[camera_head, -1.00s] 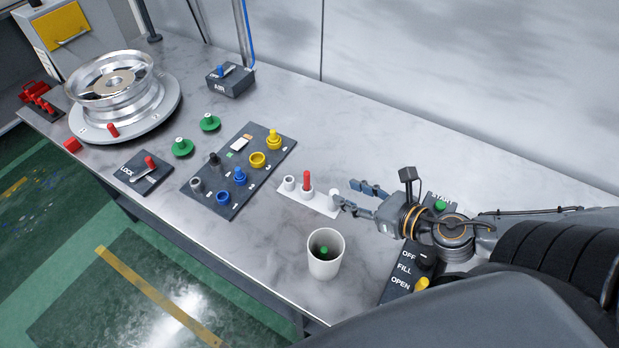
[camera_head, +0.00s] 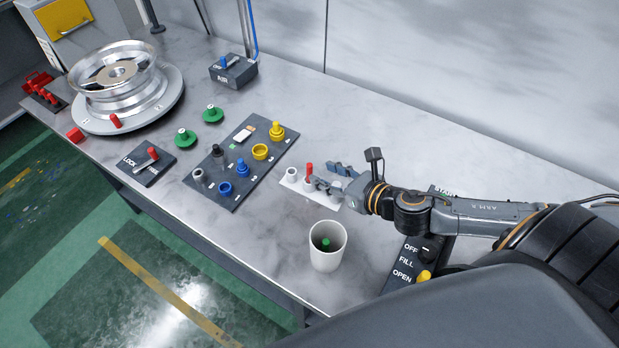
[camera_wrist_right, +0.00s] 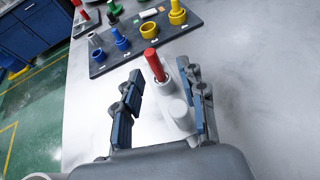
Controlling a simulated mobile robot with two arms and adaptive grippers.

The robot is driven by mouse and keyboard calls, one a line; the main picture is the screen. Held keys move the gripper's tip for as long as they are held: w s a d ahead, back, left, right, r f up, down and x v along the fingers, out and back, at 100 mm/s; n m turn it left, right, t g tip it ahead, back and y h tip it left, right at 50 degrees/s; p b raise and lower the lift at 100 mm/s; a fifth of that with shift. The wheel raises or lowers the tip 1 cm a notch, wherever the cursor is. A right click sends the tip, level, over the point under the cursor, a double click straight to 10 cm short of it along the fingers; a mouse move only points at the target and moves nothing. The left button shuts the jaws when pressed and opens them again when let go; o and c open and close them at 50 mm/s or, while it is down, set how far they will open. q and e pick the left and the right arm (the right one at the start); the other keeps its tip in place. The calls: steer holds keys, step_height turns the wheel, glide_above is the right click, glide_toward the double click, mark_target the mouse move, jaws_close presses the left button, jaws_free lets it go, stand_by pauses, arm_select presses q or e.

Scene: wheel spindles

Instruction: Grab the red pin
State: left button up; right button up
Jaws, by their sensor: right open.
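The red pin (camera_head: 309,170) stands in the middle holder of a small white base (camera_head: 292,181) on the table. In the right wrist view the red pin (camera_wrist_right: 154,65) leans slightly and rises from a white socket, ahead of and between the lines of the two fingers. My right gripper (camera_head: 332,178) is open beside the pin, on its right in the head view. It also shows in the right wrist view (camera_wrist_right: 160,98), with blue-padded fingers either side of the white base. Nothing is held. My left gripper is not in view.
A white cup (camera_head: 327,246) with a green piece inside stands in front of the base. A dark board (camera_head: 222,180) with coloured pegs and rings lies left. A switch panel (camera_head: 407,262) is near my right arm. The table behind the base is clear.

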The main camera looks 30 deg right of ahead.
mark_target(311, 170)
steer(key=shift+w+a, duration=0.15)
steer(key=shift+w, duration=0.15)
steer(key=p+x, duration=0.1)
steer(key=x, duration=0.1)
steer(key=p+x, duration=0.1)
steer(key=x, duration=0.1)
steer(key=shift+a, duration=0.3)
steer(key=shift+w+a+f, duration=0.15)
steer(key=shift+w+f, duration=0.05)
steer(key=shift+w, duration=0.15)
jaws_close()
